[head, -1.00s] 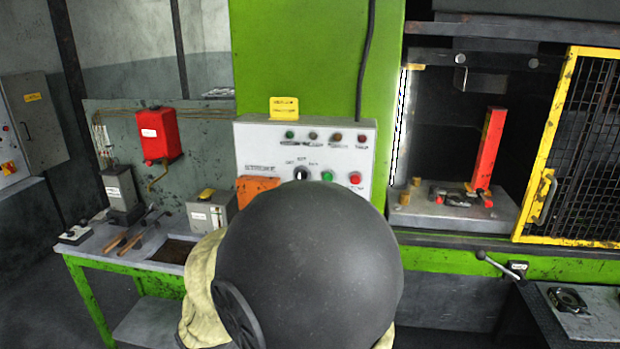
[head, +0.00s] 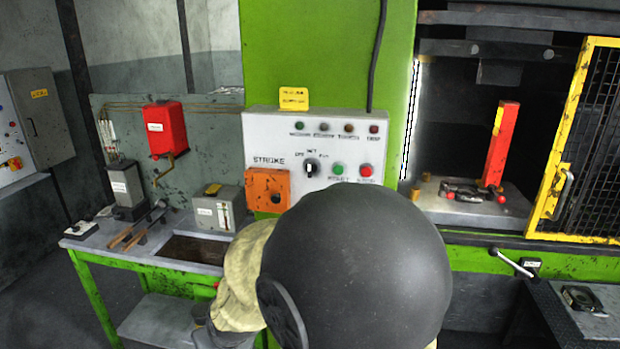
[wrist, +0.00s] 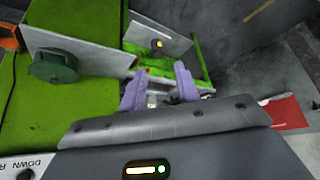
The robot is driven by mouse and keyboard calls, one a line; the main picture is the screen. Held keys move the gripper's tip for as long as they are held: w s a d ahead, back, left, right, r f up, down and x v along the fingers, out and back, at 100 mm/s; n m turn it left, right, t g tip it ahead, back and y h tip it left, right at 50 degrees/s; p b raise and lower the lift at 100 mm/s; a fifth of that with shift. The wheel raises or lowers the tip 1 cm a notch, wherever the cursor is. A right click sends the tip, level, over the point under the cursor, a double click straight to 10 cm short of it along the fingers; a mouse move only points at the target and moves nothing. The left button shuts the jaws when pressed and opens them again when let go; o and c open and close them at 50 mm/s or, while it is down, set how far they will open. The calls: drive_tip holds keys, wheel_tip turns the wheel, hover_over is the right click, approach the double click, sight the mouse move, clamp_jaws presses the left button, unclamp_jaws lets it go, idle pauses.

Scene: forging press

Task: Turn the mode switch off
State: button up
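The mode switch (head: 312,168) is a black rotary knob with a white mark on the white control panel (head: 262,130) in the head view. OFF is lettered to its upper left, SET above it and RUN to its upper right. The knob looks roughly upright, but its exact setting is too small to read surely. My gripper's two purple fingers (wrist: 160,90) show in the wrist view, spread apart with no held object visible between them. In the head view my dark rounded arm part hides the gripper. The switch is not recognisable in the wrist view.
An orange stroke box (head: 268,190) sits left of the switch. Green (head: 338,169) and red (head: 365,171) buttons sit close on its right. A green bench (head: 88,268) with tools stands left. The yellow-framed guard (head: 550,200) and press bed (head: 450,207) lie right.

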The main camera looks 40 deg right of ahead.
sight(309, 167)
drive_tip(key=w+d+r+m+t+h+b, duration=0.4)
drive_tip(key=w+d+r+t+h+b, duration=0.25)
drive_tip(key=w+d+t+b, duration=0.35)
drive_tip(key=s+d+r+m+g+h+b, duration=0.1)
drive_tip(key=s+d+r+m+h+b, duration=0.2)
drive_tip(key=d+r+h, duration=0.6)
drive_tip(key=s+d+m+h, duration=0.1)
drive_tip(key=s+m, duration=0.1)
drive_tip(key=s, duration=0.1)
drive_tip(key=shift+s+g+h, duration=0.3)
drive_tip(key=shift+h, duration=0.05)
drive_tip(key=shift+w+d+r, duration=0.1)
drive_tip(key=shift+d+r, duration=0.05)
drive_tip(key=p+x, duration=0.5)
drive_tip(key=x, duration=1.2)
drive_tip(key=shift+w+d, duration=0.1)
drive_tip(key=shift+w, duration=0.1)
